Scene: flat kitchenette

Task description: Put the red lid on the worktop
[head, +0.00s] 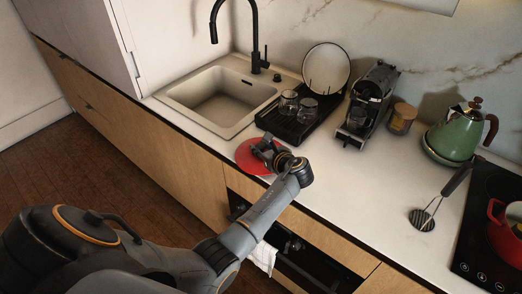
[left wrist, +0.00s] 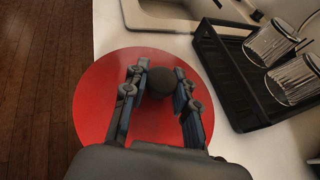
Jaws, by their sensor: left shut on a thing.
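The red lid (head: 245,158) is a flat red disc at the front edge of the worktop (head: 335,195), just in front of the drying rack. In the left wrist view the red lid (left wrist: 95,105) lies below my fingers, with a dark round knob (left wrist: 160,82) between them. My left gripper (head: 265,150) is shut on the lid's knob; its fingers also show in the left wrist view (left wrist: 160,98). The lid looks level and close to the worktop; I cannot tell whether it touches it. My right gripper is not in view.
A black drying rack (head: 300,128) with glasses and a plate (head: 326,68) stands just behind the lid. The sink (head: 222,98) is at the left. A coffee machine (head: 366,105), green kettle (head: 455,135) and red pot (head: 508,235) stand further right. The worktop's middle front is clear.

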